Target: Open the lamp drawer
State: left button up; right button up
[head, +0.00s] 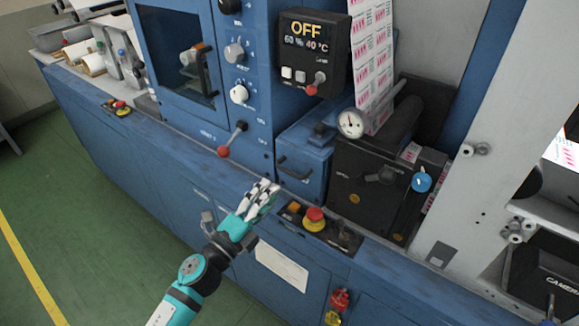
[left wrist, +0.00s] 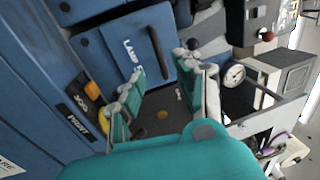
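The lamp drawer (head: 307,186) is a blue box-like front with a dark bar handle (head: 293,169), right of the red-knobbed lever. No open gap shows around it. In the left wrist view the drawer front (left wrist: 122,66) carries a partly visible "LAMP" label, and its dark handle (left wrist: 158,52) lies just beyond my fingertips. My left gripper (head: 265,193) is in front of and slightly left of the drawer, over the ledge. Its fingers are apart and empty; they also show in the left wrist view (left wrist: 160,70). They are not around the handle. My right gripper is not in view.
A red emergency stop button (head: 314,219) on a yellow base sits on the ledge right of my gripper. A red-knobbed lever (head: 231,141) sticks out left of the drawer. A round gauge (head: 350,123) and a black roller unit (head: 370,185) stand to the right.

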aim_at(289, 172)
pick_arm(q)
jog(key=x, duration=0.8)
jog(key=shift+w+d+p, duration=0.15)
jog(key=shift+p, duration=0.25)
grip_shut()
